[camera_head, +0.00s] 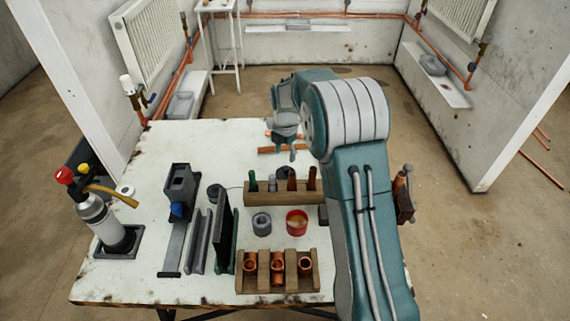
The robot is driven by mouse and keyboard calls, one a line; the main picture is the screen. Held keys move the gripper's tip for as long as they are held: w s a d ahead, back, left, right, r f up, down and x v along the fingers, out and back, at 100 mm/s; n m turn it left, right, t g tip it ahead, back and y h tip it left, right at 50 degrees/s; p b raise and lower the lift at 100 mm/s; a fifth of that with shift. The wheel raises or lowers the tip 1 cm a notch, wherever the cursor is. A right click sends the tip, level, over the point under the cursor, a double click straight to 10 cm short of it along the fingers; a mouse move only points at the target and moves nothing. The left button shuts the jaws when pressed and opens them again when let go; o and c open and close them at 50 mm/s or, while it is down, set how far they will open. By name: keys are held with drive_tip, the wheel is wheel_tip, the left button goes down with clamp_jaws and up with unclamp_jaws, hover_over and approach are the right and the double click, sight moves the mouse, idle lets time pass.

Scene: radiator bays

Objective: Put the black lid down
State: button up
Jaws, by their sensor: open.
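My gripper (285,143) points down over the far middle of the white table (170,150), open, close to copper pipe pieces (271,149). Part of it is hidden behind my own arm. A dark round thing (285,172), maybe the black lid, shows just behind the wooden rack (284,197), nearer than the gripper and apart from it. Its lower part is hidden by the rack. An open red tin (297,221) with tan contents stands in front of the rack, beside a grey cup (262,223).
A front wooden block (278,282) holds copper fittings. A dark upright panel (222,240), a grey stand (180,188) and a gas torch bottle (97,215) fill the left side. The table's far left is clear. Radiator bays (152,37) lie beyond.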

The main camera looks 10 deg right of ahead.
sight(285, 168)
drive_tip(key=s+r+m+t, duration=0.3)
drive_tip(key=s+r+m, duration=0.9)
drive_tip(key=s+r, duration=0.65)
drive_tip(key=s+r+m+t, duration=0.1)
drive_tip(key=s+m+t, duration=0.1)
drive_tip(key=s+m, duration=1)
drive_tip(key=s, duration=0.4)
drive_tip(key=shift+s+r+m, duration=0.25)
drive_tip(key=shift+r+m, duration=0.05)
